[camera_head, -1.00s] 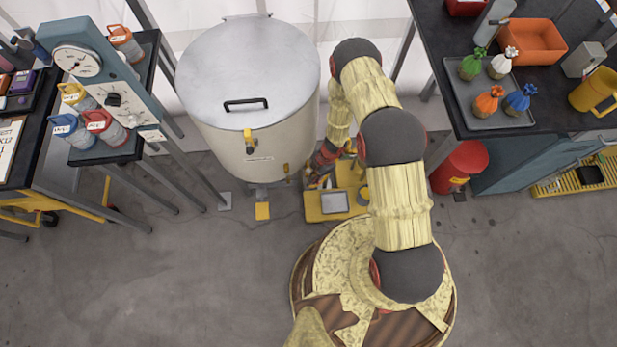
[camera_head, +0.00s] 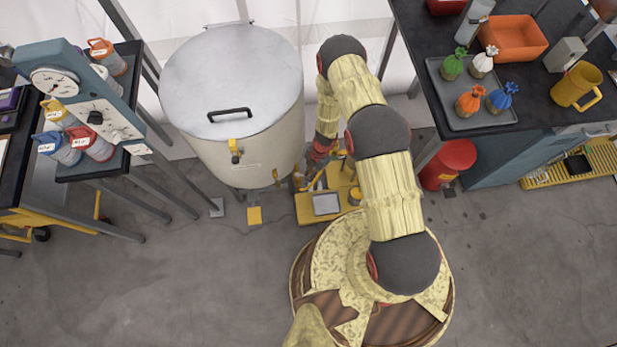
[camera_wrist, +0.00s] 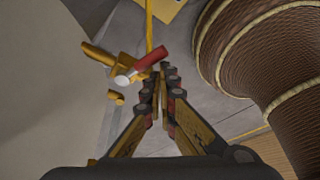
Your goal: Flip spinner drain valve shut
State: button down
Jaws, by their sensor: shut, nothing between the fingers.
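The spinner (camera_head: 235,150) is a tall pale drum with a grey lid and black handle, left of my arm in the head view. Its curved wall (camera_wrist: 45,80) fills the left of the wrist view. The drain valve (camera_wrist: 127,72) shows there as yellow fittings on the drum side, with a red lever (camera_wrist: 151,58) slanting up to the right. My gripper (camera_wrist: 167,82) is shut and empty, its fingertips just right of and below the lever in the picture. I cannot tell whether they touch it. In the head view the gripper, low beside the drum, is mostly hidden.
A yellow stand (camera_head: 312,212) with a grey pad is on the floor right of the drum. A red bin (camera_head: 449,163) stands beneath the right bench, whose tray (camera_head: 452,104) holds several tied bags. A left shelf holds jars. The front floor is clear.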

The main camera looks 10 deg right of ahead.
dwell(0.3)
jog(key=shift+w+a, duration=0.45)
jog(key=shift+a, duration=0.2)
jog(key=shift+s, duration=0.1)
